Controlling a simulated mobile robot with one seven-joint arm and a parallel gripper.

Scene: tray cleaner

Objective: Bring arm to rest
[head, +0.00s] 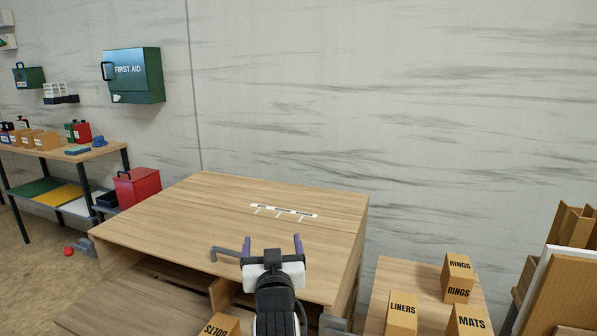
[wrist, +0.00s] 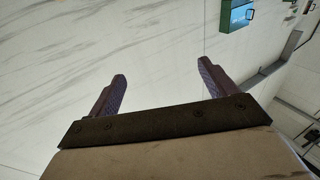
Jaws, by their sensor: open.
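My gripper (head: 272,245) is in front of the wooden workbench (head: 180,215) in the head view, at the bottom middle of the picture. Its two purple-grey fingers stand wide apart with nothing between them. In the wrist view the gripper (wrist: 160,80) also shows both fingers apart and empty, against the pale marbled wall. My arm hides part of the bench's front.
A white marked strip (head: 284,212) lies on the bench top, otherwise bare. Boxes marked LINERS (head: 401,314), RINGS (head: 457,278) and MATS (head: 468,322) stand on a lower table at right. A shelf (head: 70,154) stands at left. A red ball (head: 69,251) lies on the floor.

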